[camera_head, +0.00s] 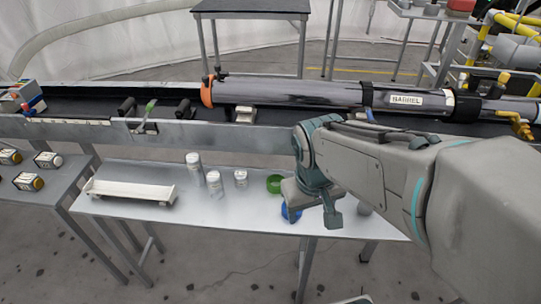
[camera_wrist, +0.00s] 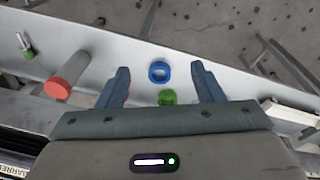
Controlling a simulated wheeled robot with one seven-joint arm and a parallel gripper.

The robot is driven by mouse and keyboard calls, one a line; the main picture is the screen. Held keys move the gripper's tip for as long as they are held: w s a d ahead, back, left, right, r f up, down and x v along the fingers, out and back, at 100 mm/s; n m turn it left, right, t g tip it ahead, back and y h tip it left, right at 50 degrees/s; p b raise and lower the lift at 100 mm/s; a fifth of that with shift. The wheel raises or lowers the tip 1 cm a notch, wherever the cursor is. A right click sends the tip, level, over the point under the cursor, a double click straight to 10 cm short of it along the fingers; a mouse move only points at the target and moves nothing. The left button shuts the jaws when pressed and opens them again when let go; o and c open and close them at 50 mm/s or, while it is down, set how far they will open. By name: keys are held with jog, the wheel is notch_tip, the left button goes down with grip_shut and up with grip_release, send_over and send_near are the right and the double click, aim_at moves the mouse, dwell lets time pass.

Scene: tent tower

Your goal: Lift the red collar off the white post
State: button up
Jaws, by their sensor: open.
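The red collar (camera_wrist: 57,88) sits around the upper end of a pale post (camera_wrist: 76,68), at the left in the wrist view. A blue ring (camera_wrist: 159,72) and a green ring (camera_wrist: 167,97) appear between the fingers, lower down on the table.
The table (camera_head: 120,205) carries a white tray (camera_head: 130,191) and several pale cylinders (camera_head: 214,183) left of my gripper. A conveyor with a long dark barrel (camera_head: 290,94) runs behind it. A thin post with a green part (camera_wrist: 27,50) stands beyond the collar.

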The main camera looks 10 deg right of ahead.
jog(key=w+d+f+n+t+h+p, duration=0.1)
jog(key=w+f+n+h, duration=0.2)
jog(key=w+f+n, duration=0.2)
jog(key=w+d+f+n+t+h+p, duration=0.1)
jog(key=w+f+n+t+h, duration=0.1)
jog(key=w+f+n+h, duration=0.2)
jog(key=w+d+f+n+t+h+p, duration=0.1)
jog(key=w+f+n+h, duration=0.3)
jog(key=w+n, duration=0.5)
jog(key=shift+w+f+n+p, duration=0.25)
jog(key=shift+f+n, duration=0.45)
jog(key=shift+n, duration=0.35)
jog(key=shift+w+f+n+p, duration=0.2)
jog(key=shift+f+n, duration=0.45)
jog(key=shift+n, duration=0.4)
jog(key=x, duration=1.3)
jog(key=shift+w+d, duration=0.25)
jog(key=shift+w, duration=0.1)
